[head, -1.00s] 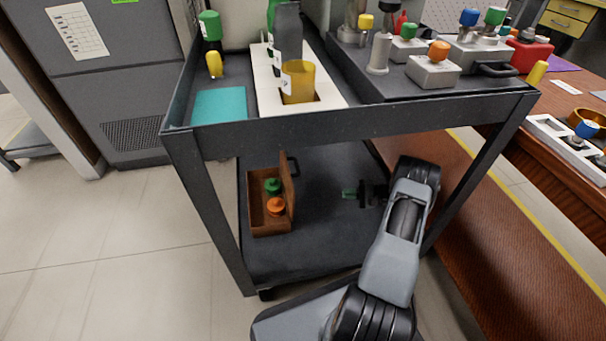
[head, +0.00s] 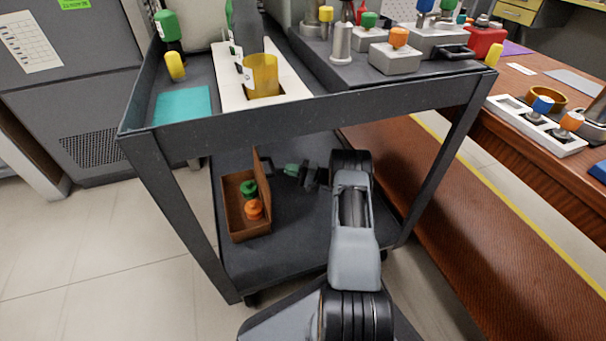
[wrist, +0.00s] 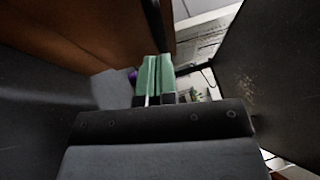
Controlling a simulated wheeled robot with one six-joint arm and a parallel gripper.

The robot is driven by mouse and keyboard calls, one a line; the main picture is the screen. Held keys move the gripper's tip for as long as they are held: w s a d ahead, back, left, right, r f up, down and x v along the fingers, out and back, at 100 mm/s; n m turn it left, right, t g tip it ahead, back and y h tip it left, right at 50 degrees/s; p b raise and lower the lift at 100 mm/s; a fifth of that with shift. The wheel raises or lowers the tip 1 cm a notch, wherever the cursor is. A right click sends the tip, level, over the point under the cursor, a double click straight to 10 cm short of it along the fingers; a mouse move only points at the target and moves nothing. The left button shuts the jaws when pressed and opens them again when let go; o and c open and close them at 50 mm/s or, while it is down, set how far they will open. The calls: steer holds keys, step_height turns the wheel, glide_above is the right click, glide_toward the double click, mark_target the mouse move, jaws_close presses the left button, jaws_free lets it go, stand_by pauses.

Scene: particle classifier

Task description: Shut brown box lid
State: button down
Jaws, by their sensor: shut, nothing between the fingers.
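The brown box (head: 232,216) stands on the lower shelf of the dark cart, with a green-topped and an orange-topped piece inside. Its lid (head: 262,180) stands upright on the box's right side, open, with a dark handle (head: 262,165) on it. My gripper (head: 290,170) is to the right of the lid, near its far end, with green fingers pointing left. In the wrist view my green fingertips (wrist: 155,75) are together and empty. A brown panel, seemingly the lid (wrist: 110,30), is close ahead. Whether the fingers touch it, I cannot tell.
The cart's top shelf (head: 300,100) hangs over the lower shelf (head: 300,235), with a cart leg (head: 180,215) at the left front and another (head: 440,165) at the right. A brown bench (head: 470,225) lies to the right.

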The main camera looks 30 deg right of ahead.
steer(key=shift+s+a+r+b, duration=0.15)
steer(key=shift+a, duration=0.6)
steer(key=shift+s+a+r+b, duration=0.15)
steer(key=shift+a, duration=0.6)
